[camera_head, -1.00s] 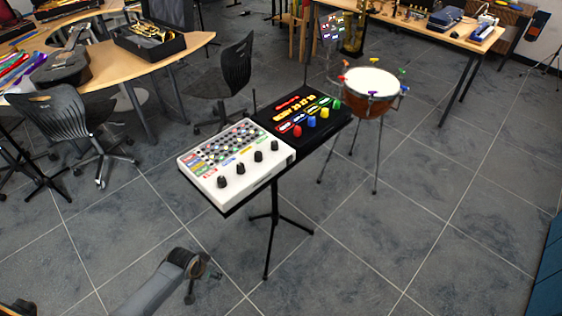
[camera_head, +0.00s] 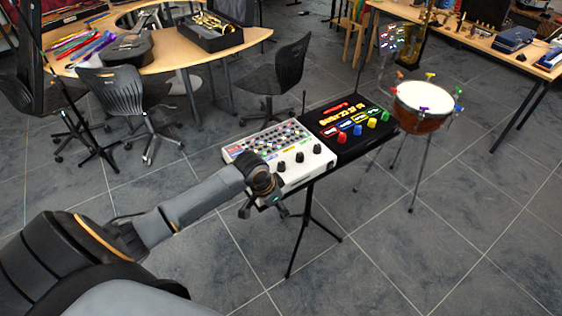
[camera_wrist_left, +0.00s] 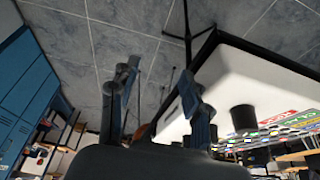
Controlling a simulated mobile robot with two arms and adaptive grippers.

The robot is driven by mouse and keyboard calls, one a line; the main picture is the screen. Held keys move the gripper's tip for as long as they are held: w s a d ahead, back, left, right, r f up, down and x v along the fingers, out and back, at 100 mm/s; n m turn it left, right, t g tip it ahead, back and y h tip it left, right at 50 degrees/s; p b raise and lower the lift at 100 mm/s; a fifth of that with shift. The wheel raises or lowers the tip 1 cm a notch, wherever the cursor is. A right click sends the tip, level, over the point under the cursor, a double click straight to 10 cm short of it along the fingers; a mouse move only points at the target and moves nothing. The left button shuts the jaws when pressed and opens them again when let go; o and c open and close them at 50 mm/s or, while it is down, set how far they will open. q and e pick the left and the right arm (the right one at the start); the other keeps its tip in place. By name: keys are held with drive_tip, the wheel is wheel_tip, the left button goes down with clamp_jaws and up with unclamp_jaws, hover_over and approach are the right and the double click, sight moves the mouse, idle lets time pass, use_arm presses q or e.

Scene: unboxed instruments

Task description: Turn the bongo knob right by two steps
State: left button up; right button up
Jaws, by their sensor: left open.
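A white panel (camera_head: 308,163) with dark knobs and coloured labels stands on a black stand. Labels are too small to read, so I cannot tell which knob is the bongo knob. My left gripper (camera_head: 263,208) is open and empty at the white panel's front left corner, and my wrist covers part of that panel. My right gripper is out of view.
A drum (camera_head: 421,105) on a stand is right of the black unit. A black chair (camera_head: 287,75) is behind the panels. Wooden tables (camera_head: 225,42) with instruments are at the back. The floor (camera_head: 400,260) in front is clear.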

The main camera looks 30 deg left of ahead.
use_arm(q)
wheel_tip(320, 180, up, 4)
drive_tip(key=f, duration=0.1)
approach(280, 164)
drive_tip(key=p+x, duration=0.2)
drive_tip(key=x, duration=0.7)
drive_tip(key=shift+w+f+p, duration=0.1)
drive_tip(key=shift+p, duration=0.25)
clamp_jaws()
